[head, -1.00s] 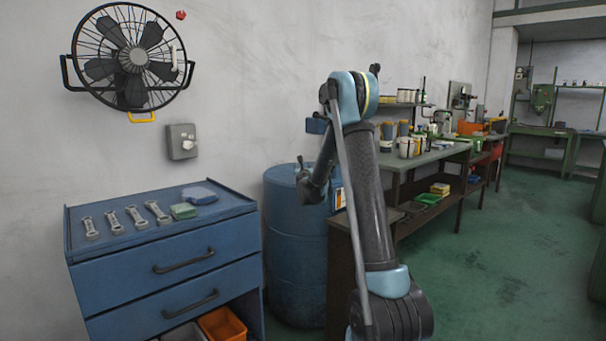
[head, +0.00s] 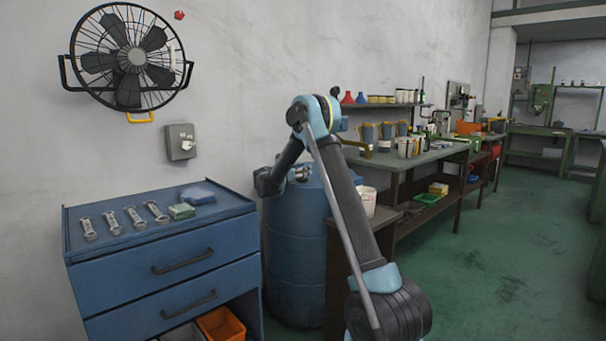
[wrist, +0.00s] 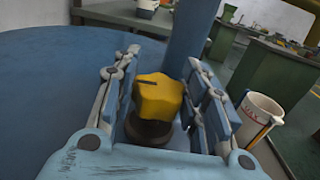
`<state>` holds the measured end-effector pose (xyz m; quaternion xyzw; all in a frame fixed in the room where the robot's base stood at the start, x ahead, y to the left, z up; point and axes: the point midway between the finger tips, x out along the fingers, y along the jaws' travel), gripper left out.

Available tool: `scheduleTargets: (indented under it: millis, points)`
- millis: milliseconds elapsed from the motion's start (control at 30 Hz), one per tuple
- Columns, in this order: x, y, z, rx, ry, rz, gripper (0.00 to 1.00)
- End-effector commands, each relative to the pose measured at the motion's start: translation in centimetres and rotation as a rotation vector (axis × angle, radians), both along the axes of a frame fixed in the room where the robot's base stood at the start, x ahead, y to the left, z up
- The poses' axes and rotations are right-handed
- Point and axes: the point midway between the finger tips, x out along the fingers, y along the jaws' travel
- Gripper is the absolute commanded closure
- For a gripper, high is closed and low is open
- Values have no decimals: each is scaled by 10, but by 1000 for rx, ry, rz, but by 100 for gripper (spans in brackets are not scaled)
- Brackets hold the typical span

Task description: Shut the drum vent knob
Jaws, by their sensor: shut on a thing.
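The drum vent knob (wrist: 158,97) is a yellow, lobed knob with a dark slot mark, on a dark round base on top of the blue drum (head: 295,250). The drum's flat blue top (wrist: 55,75) fills the left of the wrist view. My gripper (wrist: 161,85) has one finger on each side of the knob and is shut on it. In the head view my arm reaches left and down to the drum top, with the gripper small there; the knob cannot be made out.
A blue drawer cabinet (head: 190,265) with several wrenches on top stands left of the drum. A workbench (head: 415,160) with cups and bottles stands to the right. A white bucket (wrist: 258,112) is close by on the right. The green floor (head: 500,260) is open.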

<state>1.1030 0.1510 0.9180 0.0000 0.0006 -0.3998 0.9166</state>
Motion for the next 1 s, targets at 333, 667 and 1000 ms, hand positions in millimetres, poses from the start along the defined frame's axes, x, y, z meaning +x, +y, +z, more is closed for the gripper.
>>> scheduleTargets:
  millis: [333,667,1000]
  points:
    - [1,2,0,0,0,-93,84]
    - [1,2,0,-1,-1,-101,84]
    - [0,1,0,-1,-1,-102,39]
